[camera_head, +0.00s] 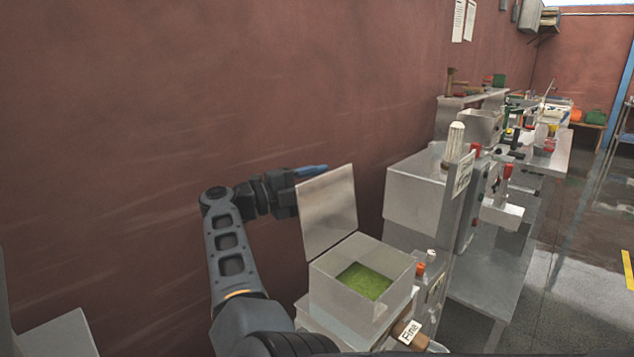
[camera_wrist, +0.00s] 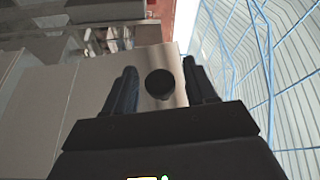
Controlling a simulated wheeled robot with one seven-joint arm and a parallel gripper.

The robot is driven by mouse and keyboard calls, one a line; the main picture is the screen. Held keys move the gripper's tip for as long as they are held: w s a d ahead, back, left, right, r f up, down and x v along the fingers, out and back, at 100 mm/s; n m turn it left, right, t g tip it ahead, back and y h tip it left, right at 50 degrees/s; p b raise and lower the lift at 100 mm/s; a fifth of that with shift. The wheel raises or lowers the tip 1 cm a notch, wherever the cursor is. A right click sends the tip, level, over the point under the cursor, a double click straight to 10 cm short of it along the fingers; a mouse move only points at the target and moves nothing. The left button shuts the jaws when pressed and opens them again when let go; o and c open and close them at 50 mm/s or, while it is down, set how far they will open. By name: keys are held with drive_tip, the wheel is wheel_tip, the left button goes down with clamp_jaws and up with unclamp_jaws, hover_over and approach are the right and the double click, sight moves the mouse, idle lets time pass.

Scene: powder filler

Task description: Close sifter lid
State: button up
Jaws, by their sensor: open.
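The sifter (camera_head: 352,300) is a pale metal box with green powder (camera_head: 364,282) inside. Its flat metal lid (camera_head: 328,209) is open and stands nearly upright at the box's back edge. My gripper (camera_head: 312,171) is behind the lid, at its upper left, with a blue finger showing just above the top edge. In the wrist view my gripper (camera_wrist: 160,68) is open, its two fingers on either side of a dark round knob (camera_wrist: 159,83) in front of a grey-beige metal panel. I cannot tell whether the fingers touch the knob. The lid's rear face is hidden in the head view.
A red-brown wall (camera_head: 150,110) runs close behind my arm and the sifter. A "Fine" label (camera_head: 409,331) and an orange-red button (camera_head: 420,267) are at the sifter's right. Another metal machine (camera_head: 415,192) stands close behind it. Open floor (camera_head: 570,270) lies to the right.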

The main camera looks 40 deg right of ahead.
drive_tip(key=shift+c, duration=0.3)
clamp_jaws()
idle(0.3)
